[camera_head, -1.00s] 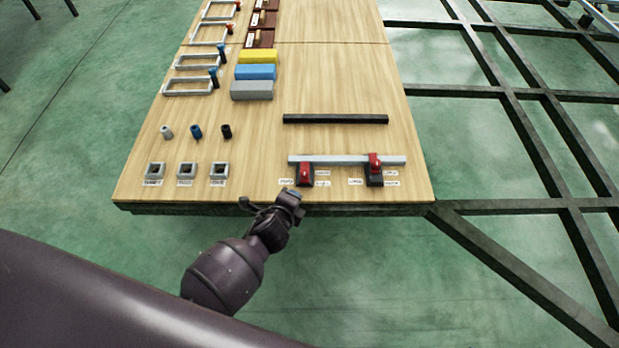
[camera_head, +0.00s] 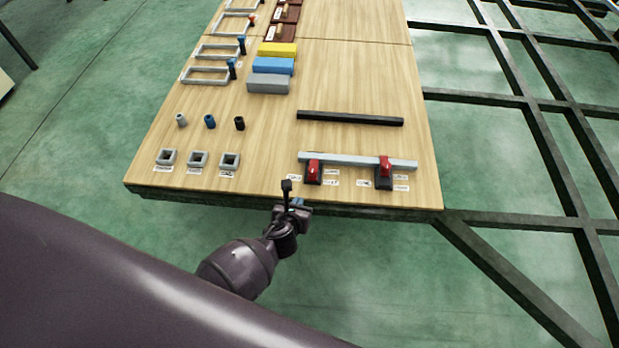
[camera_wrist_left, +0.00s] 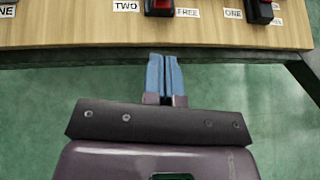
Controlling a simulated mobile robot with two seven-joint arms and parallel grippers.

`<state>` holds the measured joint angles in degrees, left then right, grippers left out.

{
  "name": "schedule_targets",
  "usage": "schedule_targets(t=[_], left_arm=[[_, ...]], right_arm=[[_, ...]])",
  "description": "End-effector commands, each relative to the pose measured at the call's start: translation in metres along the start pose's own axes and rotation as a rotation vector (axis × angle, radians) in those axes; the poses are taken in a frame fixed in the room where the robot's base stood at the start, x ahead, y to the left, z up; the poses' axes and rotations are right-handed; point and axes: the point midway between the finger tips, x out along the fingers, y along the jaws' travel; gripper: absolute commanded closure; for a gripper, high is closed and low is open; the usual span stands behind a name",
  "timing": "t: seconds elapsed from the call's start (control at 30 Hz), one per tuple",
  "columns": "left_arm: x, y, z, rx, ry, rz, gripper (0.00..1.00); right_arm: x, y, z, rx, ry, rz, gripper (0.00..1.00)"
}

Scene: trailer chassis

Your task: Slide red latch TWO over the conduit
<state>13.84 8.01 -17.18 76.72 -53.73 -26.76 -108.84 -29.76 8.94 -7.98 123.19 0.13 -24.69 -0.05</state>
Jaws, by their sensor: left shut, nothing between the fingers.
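Red latch TWO (camera_head: 314,168) sits on a dark base near the board's front edge; its lower part shows in the left wrist view (camera_wrist_left: 158,6) beside the label "TWO" (camera_wrist_left: 126,6). The light grey conduit (camera_head: 350,160) runs left to right behind and at the latches. Whether latch TWO reaches over it I cannot tell. The other red latch, ONE (camera_head: 385,166), stands to the right and also shows in the wrist view (camera_wrist_left: 259,11). My left gripper (camera_head: 297,203), with blue fingertips (camera_wrist_left: 164,76), is shut and empty, just off the front edge, apart from latch TWO. My right gripper is not in view.
A black bar (camera_head: 350,118) lies behind the conduit. Square sockets (camera_head: 197,159) and small cylinders (camera_head: 210,121) stand to the left, with coloured blocks (camera_head: 274,66) farther back. The wooden board (camera_head: 355,85) is bare around the black bar. Dark chassis beams (camera_head: 530,215) lie to the right.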

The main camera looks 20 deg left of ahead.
Motion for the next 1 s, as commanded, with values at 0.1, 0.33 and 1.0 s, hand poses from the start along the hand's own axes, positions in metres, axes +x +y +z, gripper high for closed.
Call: schedule_targets(t=[0.1, 0.33, 1.0], left_arm=[[0.0, 0.0, 0.0, -0.001, 0.0, 0.0, 1.0], [0.005, 0.0, -0.002, -0.003, 0.002, 0.0, 1.0], [0.105, 0.0, -0.008, -0.004, 0.01, 0.0, 1.0]], right_arm=[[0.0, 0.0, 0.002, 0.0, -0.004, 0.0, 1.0], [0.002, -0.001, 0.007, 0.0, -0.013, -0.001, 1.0], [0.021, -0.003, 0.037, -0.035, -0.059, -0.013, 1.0]])
